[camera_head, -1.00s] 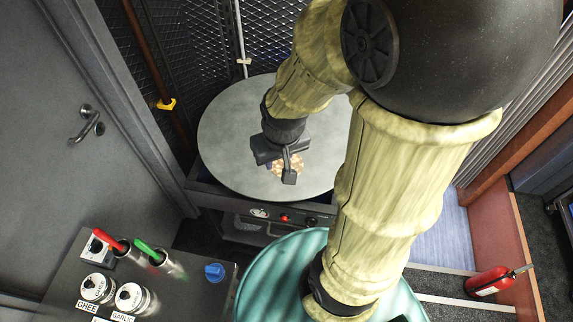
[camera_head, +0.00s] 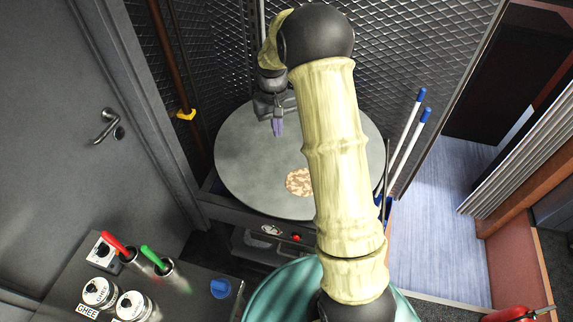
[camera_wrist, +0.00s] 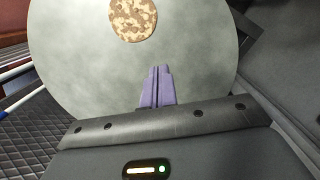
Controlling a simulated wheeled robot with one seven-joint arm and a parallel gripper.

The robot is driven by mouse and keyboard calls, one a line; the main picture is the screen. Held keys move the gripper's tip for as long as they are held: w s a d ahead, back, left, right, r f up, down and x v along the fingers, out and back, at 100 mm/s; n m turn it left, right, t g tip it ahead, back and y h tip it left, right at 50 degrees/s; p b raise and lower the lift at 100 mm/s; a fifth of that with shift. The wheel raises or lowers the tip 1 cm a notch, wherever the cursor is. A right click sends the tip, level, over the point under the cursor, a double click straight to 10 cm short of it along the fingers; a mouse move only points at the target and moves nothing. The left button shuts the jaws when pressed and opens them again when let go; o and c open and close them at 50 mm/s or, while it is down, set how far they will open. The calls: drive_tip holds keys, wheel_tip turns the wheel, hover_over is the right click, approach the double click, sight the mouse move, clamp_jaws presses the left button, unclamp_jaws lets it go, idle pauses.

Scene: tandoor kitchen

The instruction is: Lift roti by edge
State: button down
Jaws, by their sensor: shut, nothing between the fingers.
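The roti (camera_head: 299,182) is a round, brown-speckled flatbread lying flat on the round grey griddle (camera_head: 245,170), near its front edge and partly behind my arm in the head view. In the wrist view the whole visible part of the roti (camera_wrist: 133,18) is at the top, cut slightly by the frame edge. My gripper (camera_head: 278,128) is over the back part of the griddle, apart from the roti. In the wrist view its purple fingers (camera_wrist: 156,86) are together with nothing between them, pointing toward the roti with bare griddle between.
Mesh walls (camera_head: 390,60) stand close behind the griddle. White rods with blue ends (camera_head: 408,140) lean at its right. A counter at the front left holds ghee (camera_head: 97,291) and garlic tins and red- and green-handled tools (camera_head: 150,256). A teal round surface (camera_head: 290,285) is in front.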

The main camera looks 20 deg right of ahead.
sight(288, 171)
drive_tip(key=w+d+f+g+b, duration=0.1)
drive_tip(key=w+d+f, duration=0.1)
drive_tip(key=w+f, duration=0.4)
drive_tip(key=shift+w+d+f+g, duration=0.25)
drive_tip(key=shift+w+f+g, duration=0.15)
drive_tip(key=shift+f, duration=0.55)
drive_tip(key=shift+s, duration=0.1)
drive_tip(key=p+x, duration=0.4)
drive_tip(key=x, duration=0.5)
drive_tip(key=shift+s+f, duration=0.15)
drive_tip(key=shift+f, duration=0.2)
drive_tip(key=s+p, duration=0.2)
drive_tip(key=shift+s, duration=0.35)
drive_tip(key=shift+s+d+f, duration=0.1)
drive_tip(key=shift+s+f, duration=0.05)
drive_tip(key=shift+s, duration=0.45)
